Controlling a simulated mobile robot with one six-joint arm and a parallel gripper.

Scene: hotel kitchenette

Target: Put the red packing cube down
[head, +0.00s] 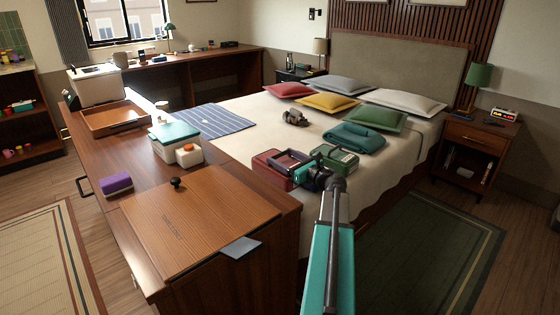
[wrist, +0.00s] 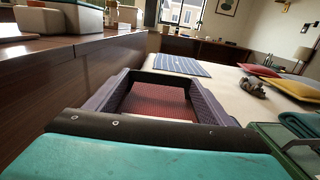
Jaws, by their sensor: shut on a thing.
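The red packing cube (head: 267,168) is at the near edge of the bed in the head view. Its red mesh top (wrist: 158,104) shows between my fingers in the wrist view. My gripper (head: 287,160) reaches over it from the right, with its dark fingers along two sides, shut on the cube. The gripper also shows in the wrist view (wrist: 160,82). The cube looks about level. My gripper hides part of it, and I cannot tell whether its underside touches the bed.
A green packing cube (head: 340,160) lies close on the right, also in the wrist view (wrist: 292,148). A folded teal blanket (head: 355,138) and a grey object (head: 295,118) lie farther back. The wooden counter (head: 240,178) borders the left. Cream bedding (head: 250,118) is bare behind.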

